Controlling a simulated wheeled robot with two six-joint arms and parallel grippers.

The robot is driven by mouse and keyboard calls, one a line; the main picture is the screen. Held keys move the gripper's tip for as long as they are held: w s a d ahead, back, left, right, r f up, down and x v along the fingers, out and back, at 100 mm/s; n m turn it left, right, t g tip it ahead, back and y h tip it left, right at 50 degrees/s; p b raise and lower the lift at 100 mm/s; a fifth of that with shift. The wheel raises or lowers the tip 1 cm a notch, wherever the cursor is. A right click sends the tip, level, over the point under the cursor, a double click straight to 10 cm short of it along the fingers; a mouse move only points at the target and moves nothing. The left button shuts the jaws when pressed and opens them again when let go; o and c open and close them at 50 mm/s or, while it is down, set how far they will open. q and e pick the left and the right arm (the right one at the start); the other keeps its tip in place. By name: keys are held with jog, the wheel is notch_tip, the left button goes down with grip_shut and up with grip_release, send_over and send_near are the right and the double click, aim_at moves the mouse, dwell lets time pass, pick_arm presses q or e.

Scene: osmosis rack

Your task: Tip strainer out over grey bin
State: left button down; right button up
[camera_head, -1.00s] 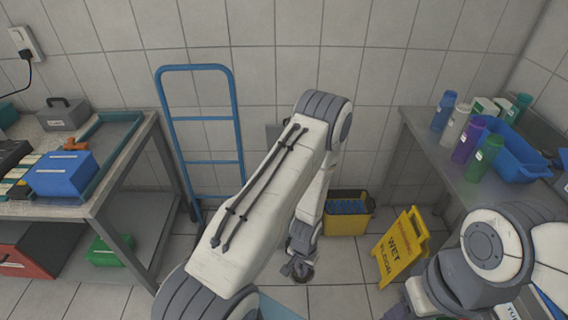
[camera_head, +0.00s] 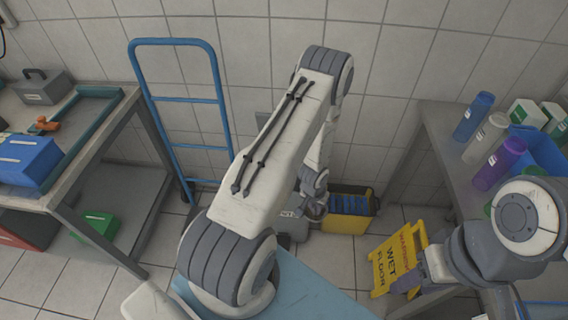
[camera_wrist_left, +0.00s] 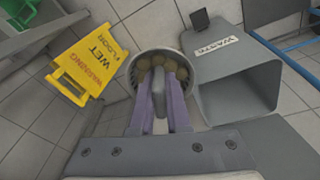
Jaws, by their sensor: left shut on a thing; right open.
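My left gripper (camera_wrist_left: 160,112) is shut on the handle of the strainer (camera_wrist_left: 134,78) in the left wrist view. The strainer's round bowl holds several brownish round pieces. The grey bin (camera_wrist_left: 238,92), with a white label on its rim, stands just right of the strainer in that view, its mouth open. In the head view the left gripper (camera_head: 314,205) hangs low near the wall, partly hidden by my arm, and a bit of the grey bin (camera_head: 292,228) shows beside it. My right gripper (camera_head: 406,284) is open near the wet floor sign.
A yellow wet floor sign (camera_head: 396,258) stands right of a yellow bin with blue contents (camera_head: 347,222). A blue hand truck (camera_head: 187,100) leans on the wall. Benches stand left and right; the right one (camera_head: 440,125) holds bottles and a blue tub.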

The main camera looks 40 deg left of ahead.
pick_arm(q)
jog(key=w+a+f+n+t+b, duration=0.15)
jog(key=w+a, duration=0.25)
jog(key=a, duration=0.7)
jog(key=w+a+f+n+t+b, duration=0.1)
jog(key=w+a+n+t, duration=0.3)
jog(key=a, duration=0.7)
jog(key=w+a+f+t+b, duration=0.2)
jog(key=t+b, duration=0.5)
jog(key=b, duration=1)
jog(key=w+a+f+m+t+y+b, duration=0.1)
jog(key=w+f+t+b, duration=0.4)
jog(key=b, duration=1.2)
jog(key=shift+w+a+f+t+y, duration=0.3)
jog(key=shift+a+f+t, duration=0.35)
jog(key=shift+a+t, duration=0.3)
